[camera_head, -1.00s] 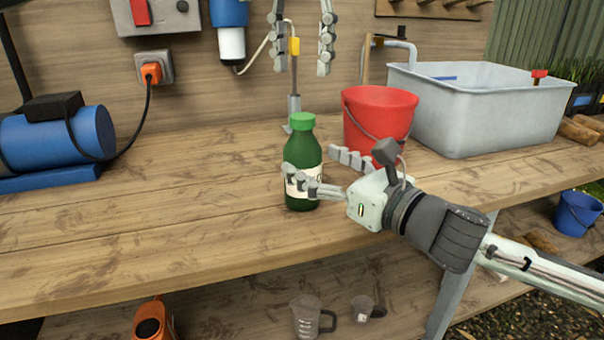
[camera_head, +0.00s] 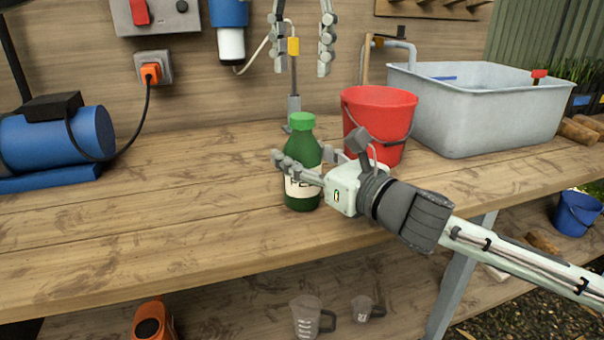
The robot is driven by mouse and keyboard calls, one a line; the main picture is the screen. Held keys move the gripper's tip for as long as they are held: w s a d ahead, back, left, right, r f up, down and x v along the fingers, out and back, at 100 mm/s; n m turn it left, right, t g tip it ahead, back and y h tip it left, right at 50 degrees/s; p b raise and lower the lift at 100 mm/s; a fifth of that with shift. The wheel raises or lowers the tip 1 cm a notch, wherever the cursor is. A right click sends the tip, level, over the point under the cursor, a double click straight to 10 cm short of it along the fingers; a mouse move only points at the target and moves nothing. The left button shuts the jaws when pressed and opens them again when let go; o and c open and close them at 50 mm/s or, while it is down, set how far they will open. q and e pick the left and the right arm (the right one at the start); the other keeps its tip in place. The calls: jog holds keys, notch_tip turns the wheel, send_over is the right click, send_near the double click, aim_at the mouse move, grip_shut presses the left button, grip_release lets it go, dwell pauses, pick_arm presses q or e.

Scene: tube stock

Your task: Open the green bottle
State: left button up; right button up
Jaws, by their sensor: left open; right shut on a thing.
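The green bottle (camera_head: 302,198) stands upright on the wooden bench, with its light green cap (camera_head: 301,121) on and a pale label on its front. My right gripper (camera_head: 304,164) comes in from the right and is shut on the bottle's body, one finger across its front just above the label. Its far finger is mostly hidden behind the bottle. My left gripper (camera_head: 301,55) hangs at the top of the view, fingers pointing down and apart, empty, well above the cap.
A red bucket (camera_head: 378,118) stands close behind my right gripper, with a grey basin (camera_head: 490,115) at the back right. A blue motor (camera_head: 75,137) sits at the left. The bench top (camera_head: 170,205) left of the bottle is clear. Jugs (camera_head: 306,318) stand on the shelf below.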

grip_shut()
